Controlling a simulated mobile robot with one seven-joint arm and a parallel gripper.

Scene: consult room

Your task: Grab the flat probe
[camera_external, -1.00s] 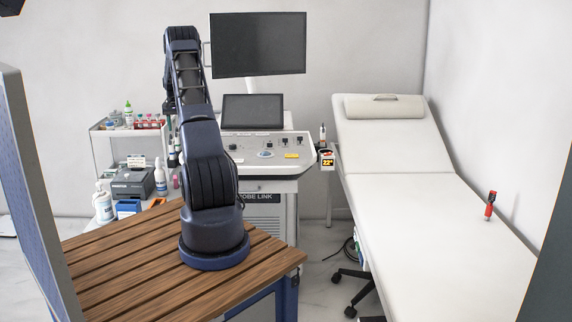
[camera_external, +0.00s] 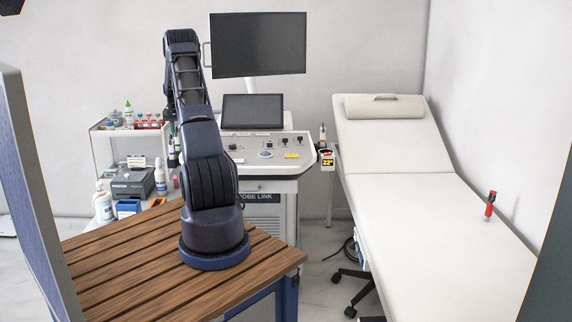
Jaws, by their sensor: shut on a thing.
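My arm rises from the wooden table, bends at the top, and its far part drops behind the upper link. My gripper is hidden behind the arm, so its jaws and anything between them cannot be seen. I cannot make out the flat probe for certain. Small dark upright items (camera_external: 173,152) show just left of my arm, beside the ultrasound cart (camera_external: 262,150), too small and partly covered to identify. A slim upright item (camera_external: 322,134) stands at the cart's right side.
A white shelf trolley (camera_external: 103,150) with bottles and a printer (camera_external: 134,184) stands left of my arm. A monitor (camera_external: 258,45) hangs above the cart. A cream exam couch (camera_external: 420,215) at right holds a red-handled tool (camera_external: 490,204). The wooden table (camera_external: 130,260) is bare around my base.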

